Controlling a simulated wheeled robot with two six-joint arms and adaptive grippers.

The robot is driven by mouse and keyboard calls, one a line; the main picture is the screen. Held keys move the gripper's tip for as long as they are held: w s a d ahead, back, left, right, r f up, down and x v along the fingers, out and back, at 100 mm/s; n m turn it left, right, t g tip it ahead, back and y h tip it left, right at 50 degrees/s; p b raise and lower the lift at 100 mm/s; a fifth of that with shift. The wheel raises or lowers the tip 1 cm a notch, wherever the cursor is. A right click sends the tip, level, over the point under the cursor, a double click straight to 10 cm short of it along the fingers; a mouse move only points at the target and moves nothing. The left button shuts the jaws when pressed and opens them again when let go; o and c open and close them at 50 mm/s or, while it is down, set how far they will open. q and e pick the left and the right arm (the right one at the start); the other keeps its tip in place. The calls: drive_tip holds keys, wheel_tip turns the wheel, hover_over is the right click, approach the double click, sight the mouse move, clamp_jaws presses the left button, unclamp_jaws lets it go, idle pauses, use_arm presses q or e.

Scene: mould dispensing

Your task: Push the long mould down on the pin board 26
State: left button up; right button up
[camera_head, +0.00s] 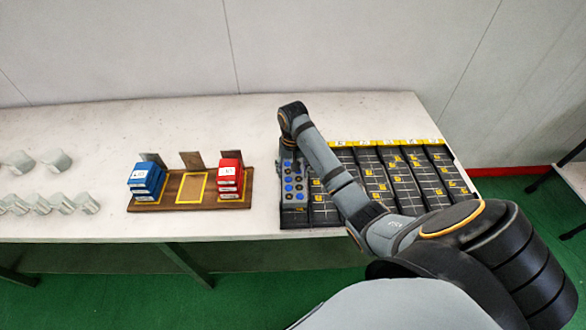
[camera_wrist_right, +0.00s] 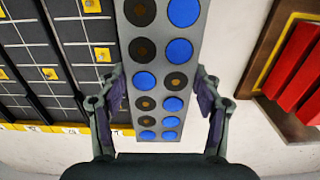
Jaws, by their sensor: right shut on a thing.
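The long mould (camera_head: 294,187) is a grey bar with two rows of round cavities, some blue and some dark with brown centres. It lies along the left side of the black pin board (camera_head: 378,180). In the right wrist view the mould (camera_wrist_right: 161,60) runs between the fingers of my right gripper (camera_wrist_right: 160,88), which is shut on it across its width near one end. In the head view my right wrist covers the mould's far end and the fingertips. Whether the mould sits fully down on the pins cannot be told. My left gripper is not in view.
A wooden stand (camera_head: 176,206) with blue boxes (camera_head: 146,178) and red boxes (camera_head: 230,177) stands left of the mould, with bare table between. Several pale cups (camera_head: 58,160) are at the far left. Black columns with yellow tags fill the board to the right.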

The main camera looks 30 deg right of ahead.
drive_tip(key=shift+f, duration=0.15)
drive_tip(key=shift+p, duration=0.4)
idle(0.4)
drive_tip(key=shift+p, duration=0.35)
drive_tip(key=shift+p, duration=1.4)
idle(1.2)
drive_tip(key=shift+f, duration=1.3)
idle(0.7)
drive_tip(key=shift+r, duration=0.1)
idle(0.4)
drive_tip(key=shift+r+p, duration=3.7)
drive_tip(key=shift+p, duration=0.85)
